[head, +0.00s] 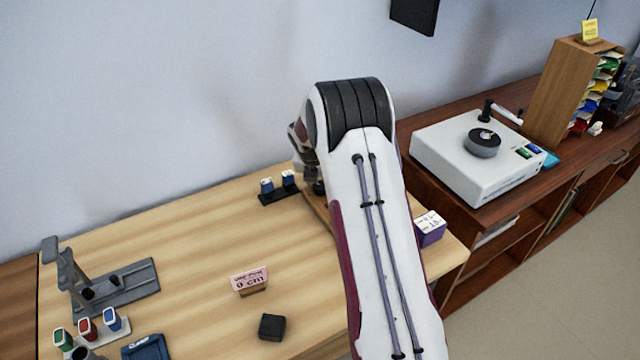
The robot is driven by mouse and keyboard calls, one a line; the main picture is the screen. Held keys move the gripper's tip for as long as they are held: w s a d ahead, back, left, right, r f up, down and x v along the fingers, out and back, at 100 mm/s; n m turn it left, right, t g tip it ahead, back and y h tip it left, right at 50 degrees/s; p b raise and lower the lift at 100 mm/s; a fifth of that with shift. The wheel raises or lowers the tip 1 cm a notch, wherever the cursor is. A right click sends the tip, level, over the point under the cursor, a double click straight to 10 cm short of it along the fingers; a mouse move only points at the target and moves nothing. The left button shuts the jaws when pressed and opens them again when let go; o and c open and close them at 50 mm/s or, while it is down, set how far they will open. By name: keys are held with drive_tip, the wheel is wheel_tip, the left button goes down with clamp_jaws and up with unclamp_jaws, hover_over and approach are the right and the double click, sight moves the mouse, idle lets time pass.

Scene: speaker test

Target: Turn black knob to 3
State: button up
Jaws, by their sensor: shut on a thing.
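My gripper (307,172) shows only in part at the left edge of my arm, pointing down. It is shut on a small dark piece, the black knob (319,188), above a wooden board (318,212). My arm hides most of the board and part of the knob. The knob's scale and its pointer cannot be seen, so its setting cannot be read.
A black holder with two blue-and-white blocks (267,185) stands just left of the board. A purple box with a white label (431,232) is to its right. A pink "0 cm" sign (250,280) and a black block (271,327) stand in front. A grey stand (120,285) is at left.

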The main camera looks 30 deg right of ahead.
drive_tip(key=shift+a+m+g+h, duration=0.1)
drive_tip(key=shift+m+g+h, duration=0.2)
drive_tip(key=shift+m, duration=0.7)
drive_tip(key=shift+a+m+g+h, duration=0.1)
drive_tip(key=shift+m+g+h, duration=0.2)
drive_tip(key=shift+m, duration=0.7)
drive_tip(key=shift+w+m+g, duration=0.15)
drive_tip(key=shift+m+g, duration=0.85)
drive_tip(key=shift+m, duration=1.4)
drive_tip(key=o, duration=0.8)
drive_tip(key=shift+d, duration=0.1)
drive_tip(key=shift+n, duration=0.3)
